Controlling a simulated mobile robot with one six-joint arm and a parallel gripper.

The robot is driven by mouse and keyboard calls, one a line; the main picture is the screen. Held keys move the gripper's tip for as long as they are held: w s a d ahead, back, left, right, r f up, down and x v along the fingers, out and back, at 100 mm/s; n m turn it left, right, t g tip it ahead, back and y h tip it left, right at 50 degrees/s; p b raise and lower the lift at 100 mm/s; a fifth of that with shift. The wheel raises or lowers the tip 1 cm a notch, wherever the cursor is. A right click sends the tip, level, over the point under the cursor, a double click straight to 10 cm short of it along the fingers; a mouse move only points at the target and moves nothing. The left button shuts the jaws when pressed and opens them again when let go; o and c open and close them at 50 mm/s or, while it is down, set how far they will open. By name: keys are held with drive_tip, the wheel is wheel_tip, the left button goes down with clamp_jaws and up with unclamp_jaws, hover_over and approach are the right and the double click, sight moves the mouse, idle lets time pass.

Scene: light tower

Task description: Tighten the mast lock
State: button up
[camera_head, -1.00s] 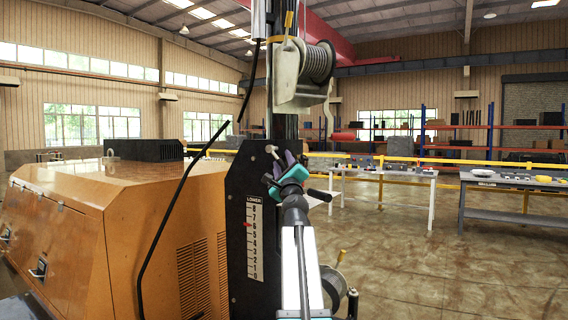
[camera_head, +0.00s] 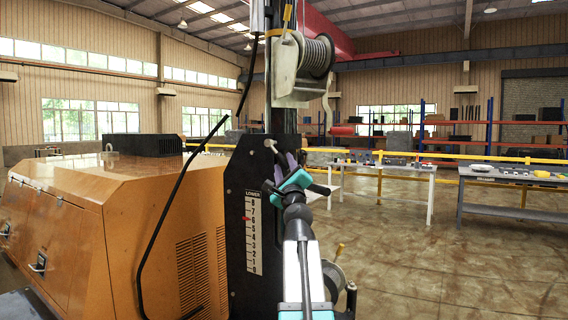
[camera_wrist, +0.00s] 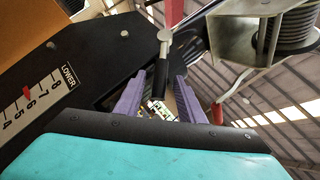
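The mast lock appears to be the lever with a pale metal hub (camera_wrist: 165,36) and a black grip (camera_wrist: 161,72) on the black mast plate. In the head view its pale top (camera_head: 275,146) shows above my gripper (camera_head: 284,166). In the wrist view the two purple fingers of my gripper (camera_wrist: 158,100) stand apart, one on each side of the black grip. Gaps show beside the grip, so the fingers look open around it. The grip's lower end is hard to make out between the fingers.
The black plate carries a number scale (camera_head: 252,232) marked LOWER with a red pointer. A cable winch (camera_head: 317,57) hangs above right. An orange machine housing (camera_head: 120,215) stands left, with a black cable in front. Workbenches (camera_head: 515,180) stand right, beyond open floor.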

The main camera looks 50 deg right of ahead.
drive_tip(key=v, duration=0.7)
drive_tip(key=shift+s+a, duration=0.2)
idle(0.4)
